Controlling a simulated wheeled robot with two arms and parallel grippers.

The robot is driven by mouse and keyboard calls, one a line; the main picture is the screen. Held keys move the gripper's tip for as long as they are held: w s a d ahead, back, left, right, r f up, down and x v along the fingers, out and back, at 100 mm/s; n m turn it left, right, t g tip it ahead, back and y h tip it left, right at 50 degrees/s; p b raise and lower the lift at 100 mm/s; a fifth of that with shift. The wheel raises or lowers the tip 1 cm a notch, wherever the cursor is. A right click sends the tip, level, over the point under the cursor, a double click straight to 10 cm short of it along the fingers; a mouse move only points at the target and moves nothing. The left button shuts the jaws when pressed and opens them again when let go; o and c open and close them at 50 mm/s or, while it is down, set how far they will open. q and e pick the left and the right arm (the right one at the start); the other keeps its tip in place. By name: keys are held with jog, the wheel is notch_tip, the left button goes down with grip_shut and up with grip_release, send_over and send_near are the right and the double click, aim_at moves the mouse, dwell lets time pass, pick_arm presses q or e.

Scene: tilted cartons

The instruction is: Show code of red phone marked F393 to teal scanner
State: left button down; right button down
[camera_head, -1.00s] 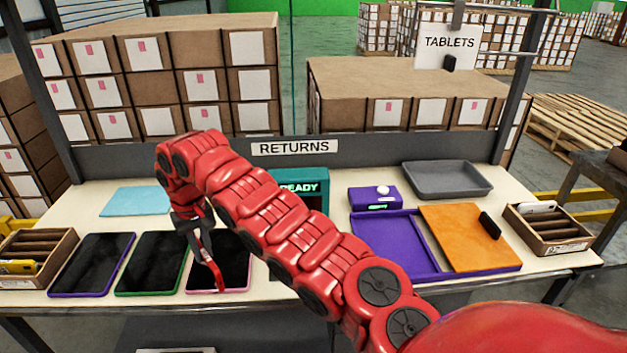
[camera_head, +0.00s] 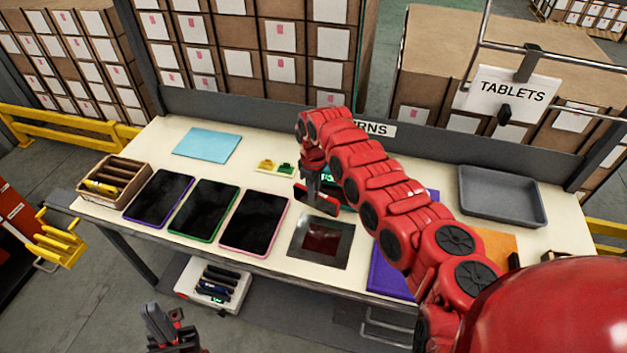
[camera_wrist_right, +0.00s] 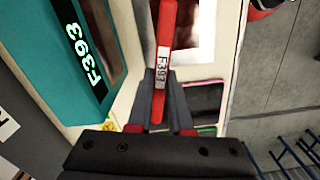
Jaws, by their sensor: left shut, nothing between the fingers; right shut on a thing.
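My right gripper (camera_head: 316,186) is shut on the red phone (camera_head: 322,204) and holds it above the counter, over a dark plate with a reddish window. In the right wrist view the red phone (camera_wrist_right: 166,28) is seen nearly edge-on between the fingers (camera_wrist_right: 160,88), with a white F393 label. The teal scanner (camera_wrist_right: 45,65) is at the left there, apart from the phone, and its display reads F393 in green. In the head view my right arm hides most of the scanner. My left gripper (camera_head: 168,326) is shut and empty, low in front of the table.
The dark plate (camera_head: 299,247) lies flat on the counter. Three tablets lie left of it, the pink-edged one (camera_head: 254,222) nearest. A wooden rack (camera_head: 118,180), a blue sheet (camera_head: 207,145) and a grey tray (camera_head: 502,195) are also on the counter. A purple tray is partly hidden by my arm.

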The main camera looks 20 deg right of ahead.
aim_at(314, 206)
jog(key=shift+d+f+b, duration=0.15)
jog(key=shift+f+b, duration=0.35)
jog(key=shift+f, duration=0.3)
notch_tip(314, 206, down, 4)
jog(key=b, duration=0.3)
jog(key=shift+f, duration=0.25)
jog(key=shift+f+b, duration=0.55)
jog(key=shift+r, duration=0.1)
notch_tip(314, 206, up, 6)
jog(key=p, duration=0.4)
jog(key=shift+r+p, duration=0.1)
jog(key=shift+p, duration=0.3)
